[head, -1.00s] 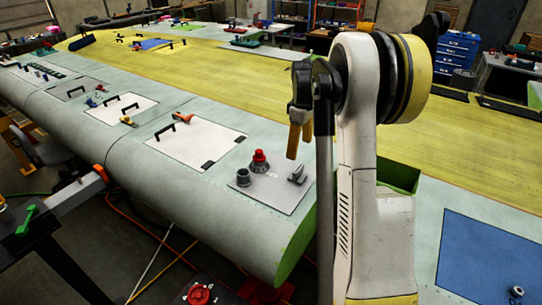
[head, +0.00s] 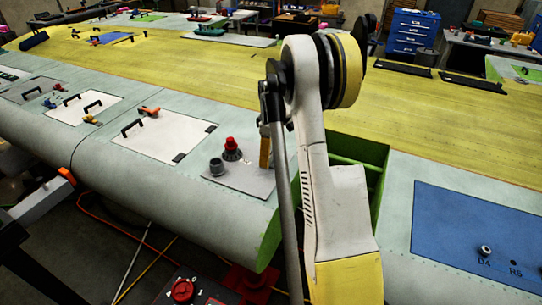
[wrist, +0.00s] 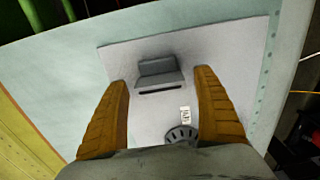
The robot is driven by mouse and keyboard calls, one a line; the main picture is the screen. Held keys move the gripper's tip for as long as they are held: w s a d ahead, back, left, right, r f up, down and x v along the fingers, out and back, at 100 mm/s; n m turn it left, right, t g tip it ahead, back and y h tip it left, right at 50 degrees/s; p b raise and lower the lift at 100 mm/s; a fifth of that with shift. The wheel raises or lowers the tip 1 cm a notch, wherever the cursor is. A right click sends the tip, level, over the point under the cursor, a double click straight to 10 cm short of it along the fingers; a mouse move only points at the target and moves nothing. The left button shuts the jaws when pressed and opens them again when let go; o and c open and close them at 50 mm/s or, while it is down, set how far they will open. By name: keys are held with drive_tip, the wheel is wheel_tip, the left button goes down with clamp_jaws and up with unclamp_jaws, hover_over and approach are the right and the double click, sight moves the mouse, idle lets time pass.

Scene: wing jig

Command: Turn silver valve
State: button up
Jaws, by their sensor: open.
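On a grey plate (head: 250,184) at the wing's near end stand a short grey cylindrical knob (head: 216,167) and a red-topped knob (head: 232,148). A small silver knob (head: 486,250) sits on the blue panel at right. I cannot tell which one is the silver valve. My gripper (wrist: 160,78) is open over the plate in the wrist view, fingers apart and empty. A grey wedge-shaped block (wrist: 160,68) lies between and beyond the fingertips, apart from them. A dark ridged round part (wrist: 181,134) is half hidden by my gripper. In the head view, my arm hides the block.
A green-walled open bay (head: 362,150) lies right of my arm. White panels with black handles (head: 165,139) and an orange tool (head: 149,111) lie farther along the wing. A red button box (head: 182,289) stands below the wing's edge.

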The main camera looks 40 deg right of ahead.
drive_tip(key=c, duration=1.2)
drive_tip(key=shift+m, duration=0.3)
drive_tip(key=m+b, duration=0.2)
drive_tip(key=m, duration=0.1)
drive_tip(key=shift+f+m, duration=0.1)
drive_tip(key=shift+m, duration=0.2)
drive_tip(key=m+b, duration=0.1)
drive_tip(key=m, duration=0.3)
drive_tip(key=shift+m, duration=0.3)
drive_tip(key=m+b, duration=0.1)
drive_tip(key=m, duration=0.3)
drive_tip(key=m+b, duration=0.1)
drive_tip(key=m, duration=0.4)
drive_tip(key=shift+m, duration=0.3)
